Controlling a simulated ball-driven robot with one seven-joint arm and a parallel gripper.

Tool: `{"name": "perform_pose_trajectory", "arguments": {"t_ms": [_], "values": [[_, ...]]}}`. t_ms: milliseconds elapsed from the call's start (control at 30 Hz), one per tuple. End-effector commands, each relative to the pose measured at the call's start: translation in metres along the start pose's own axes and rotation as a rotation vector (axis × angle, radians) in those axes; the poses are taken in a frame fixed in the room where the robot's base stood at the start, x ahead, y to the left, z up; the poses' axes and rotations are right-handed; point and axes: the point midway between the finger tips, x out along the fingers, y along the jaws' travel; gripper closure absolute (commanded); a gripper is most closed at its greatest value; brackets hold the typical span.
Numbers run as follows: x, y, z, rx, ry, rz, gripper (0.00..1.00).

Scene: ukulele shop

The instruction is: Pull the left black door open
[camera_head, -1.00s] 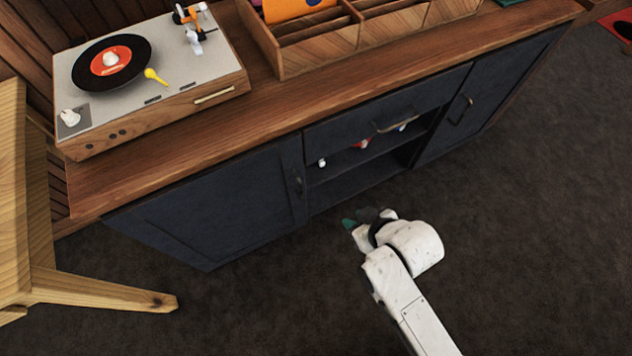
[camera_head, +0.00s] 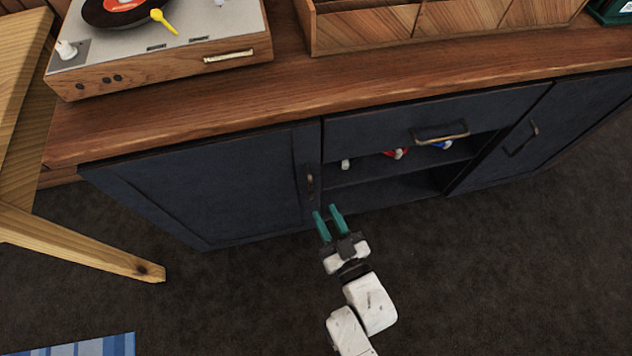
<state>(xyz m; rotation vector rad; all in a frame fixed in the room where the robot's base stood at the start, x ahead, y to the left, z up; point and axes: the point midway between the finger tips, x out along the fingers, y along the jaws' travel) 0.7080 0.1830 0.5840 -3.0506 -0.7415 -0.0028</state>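The left black door (camera_head: 215,187) is on the left of the dark cabinet under the wooden top and looks shut. Its small dark brass handle (camera_head: 310,181) stands upright near the door's right edge. My gripper (camera_head: 328,213) has two teal fingers that are apart with nothing between them. The fingers point toward the cabinet and appear, in the picture, just below and slightly right of the handle. They look apart from the handle, though the exact depth is hard to tell.
Right of the door are a drawer with a handle (camera_head: 440,133), an open shelf with small items, and a right door (camera_head: 545,135). A record player (camera_head: 160,50) and a wooden crate (camera_head: 390,30) stand on top. A wooden leg (camera_head: 85,245) stands at left. Dark floor (camera_head: 230,300) is clear in front.

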Motion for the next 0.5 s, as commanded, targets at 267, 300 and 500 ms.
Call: {"name": "perform_pose_trajectory", "arguments": {"t_ms": [267, 300, 500], "values": [[0.051, 0.002, -0.001, 0.000, 0.002, 0.003, 0.71], [0.058, 0.002, -0.001, 0.000, 0.002, 0.003, 0.71], [0.085, 0.002, -0.001, 0.000, 0.000, 0.002, 0.71]]}}
